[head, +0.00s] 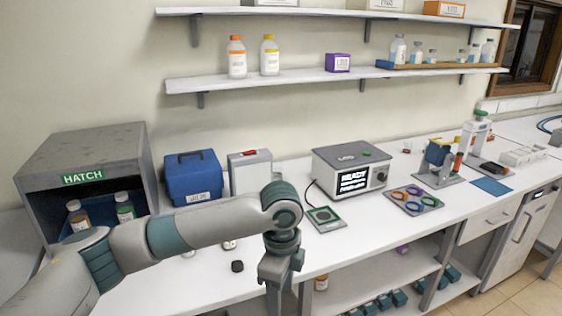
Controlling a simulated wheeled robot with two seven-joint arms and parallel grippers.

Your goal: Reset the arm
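My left arm reaches in from the left across the front of the bench. My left gripper (276,291) hangs downward near the bench's front edge, at the bottom of the head view. Its fingertips run toward the bottom edge of the picture, so I cannot tell whether it is open or shut. No object shows clearly in it. My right arm and gripper are not in view.
A grey hatch box (82,160) with two bottles stands behind my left arm. A blue case (193,178), a testing device (350,172) and a tray of coloured rings (411,199) sit on the white bench (345,245). Shelves (300,79) hang above.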

